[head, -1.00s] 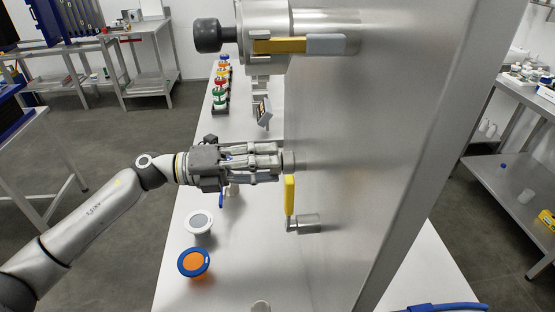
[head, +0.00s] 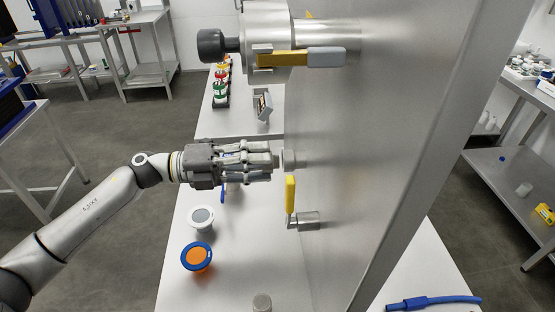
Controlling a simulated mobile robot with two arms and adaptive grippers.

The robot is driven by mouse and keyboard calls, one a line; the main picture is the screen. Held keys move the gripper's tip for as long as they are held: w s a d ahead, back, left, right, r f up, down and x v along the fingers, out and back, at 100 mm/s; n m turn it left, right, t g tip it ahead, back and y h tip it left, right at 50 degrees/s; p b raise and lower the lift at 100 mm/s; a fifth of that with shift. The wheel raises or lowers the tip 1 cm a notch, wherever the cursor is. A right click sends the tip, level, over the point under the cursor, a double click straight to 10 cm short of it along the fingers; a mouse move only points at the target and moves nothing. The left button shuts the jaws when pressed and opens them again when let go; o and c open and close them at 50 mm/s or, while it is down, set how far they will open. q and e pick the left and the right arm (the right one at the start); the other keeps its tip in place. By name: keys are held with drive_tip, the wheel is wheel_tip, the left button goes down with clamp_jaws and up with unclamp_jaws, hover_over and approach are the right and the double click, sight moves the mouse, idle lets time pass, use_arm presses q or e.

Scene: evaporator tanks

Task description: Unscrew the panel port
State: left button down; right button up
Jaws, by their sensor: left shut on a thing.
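The steel panel (head: 375,130) stands upright on the right side of the head view. A short round metal port stub (head: 295,159) sticks out of its left face. My left gripper (head: 266,160) points right, level with the stub and a small gap to its left. Its fingers are shut on a small grey port piece, mostly hidden between the fingertips. My right gripper is not in view.
A yellow-handled valve (head: 290,194) sits just below the port. A larger valve with a yellow and grey lever (head: 300,58) is above. An orange jar with a blue rim (head: 197,257) and a white jar (head: 201,219) stand on the white table (head: 180,290).

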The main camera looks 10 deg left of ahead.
use_arm(q)
drive_tip(key=shift+s+a+r, duration=0.1)
drive_tip(key=shift+s+a, duration=0.05)
drive_tip(key=shift+a, duration=0.2)
drive_tip(key=shift+a, duration=0.1)
drive_tip(key=shift+b+v, duration=1.05)
drive_tip(key=shift+v, duration=1.4)
drive_tip(key=s+d+f+n+t+y, duration=0.2)
drive_tip(key=s+d+f+n+t, duration=0.15)
drive_tip(key=f, duration=0.25)
drive_tip(key=s+d+f+n+t+y, duration=0.2)
drive_tip(key=s+d+f+n+t, duration=0.15)
drive_tip(key=f+t, duration=0.2)
drive_tip(key=s+a+f+n+t+y, duration=0.1)
drive_tip(key=s+a+n+t+y, duration=0.4)
drive_tip(key=a+y, duration=0.6)
drive_tip(key=s+n+y, duration=0.2)
drive_tip(key=n, duration=0.1)
drive_tip(key=shift+s+f+n+y, duration=0.2)
drive_tip(key=shift+s+n+y, duration=0.1)
drive_tip(key=shift+n, duration=0.1)
